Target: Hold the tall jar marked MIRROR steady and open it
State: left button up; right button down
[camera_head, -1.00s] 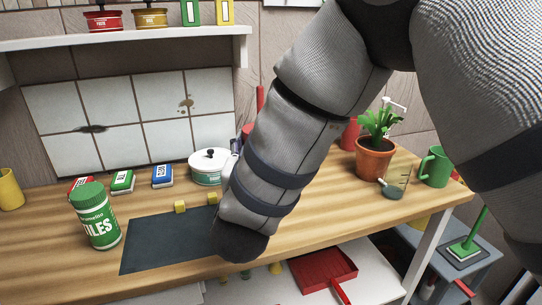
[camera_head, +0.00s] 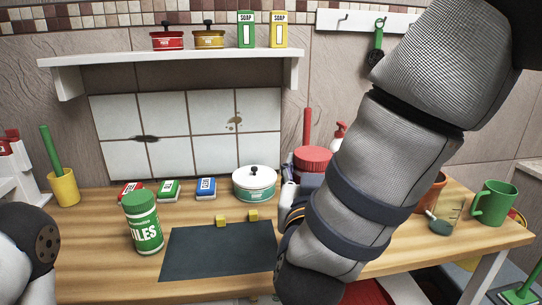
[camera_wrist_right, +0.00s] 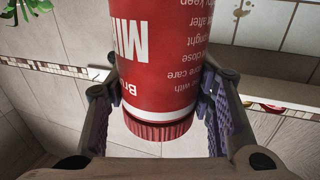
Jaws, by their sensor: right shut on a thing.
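The tall red jar has a ribbed red lid (camera_head: 313,158), which shows behind my right arm in the head view; the arm hides most of its body. In the right wrist view the jar (camera_wrist_right: 165,60) fills the middle, with part of its white lettering, "MIR", readable and its lid on, towards the bottom of the picture. My right gripper (camera_wrist_right: 160,97) is shut on the jar's body, one finger on each side. In the head view this gripper is mostly hidden behind its arm. My left gripper is out of view; only a left arm link shows at the left edge.
A green jar (camera_head: 142,222), a dark mat (camera_head: 215,255) with two yellow cubes, several small boxes and a white pot (camera_head: 255,183) stand on the wooden counter (camera_head: 90,240). A shelf (camera_head: 180,58) hangs above.

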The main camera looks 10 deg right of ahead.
jog(key=s+d+f+n+y, duration=0.3)
jog(key=d+f+y, duration=0.1)
jog(key=d+y, duration=0.1)
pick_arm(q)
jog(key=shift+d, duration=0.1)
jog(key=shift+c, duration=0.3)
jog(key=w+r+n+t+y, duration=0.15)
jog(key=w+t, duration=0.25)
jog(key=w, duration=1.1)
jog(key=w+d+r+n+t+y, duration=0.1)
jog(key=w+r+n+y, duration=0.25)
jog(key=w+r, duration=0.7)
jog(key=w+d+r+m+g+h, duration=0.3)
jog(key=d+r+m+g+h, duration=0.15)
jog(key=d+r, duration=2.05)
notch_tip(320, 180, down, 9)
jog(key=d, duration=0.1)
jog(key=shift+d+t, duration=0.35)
pick_arm(e)
jog(key=s+a+f+n+g+y, duration=0.3)
jog(key=s+a+f+n+y, duration=0.4)
jog(key=a+f+y, duration=0.3)
notch_tip(320, 180, down, 2)
jog(key=a, duration=0.2)
jog(key=shift+a+f, duration=0.15)
jog(key=shift+a, duration=0.15)
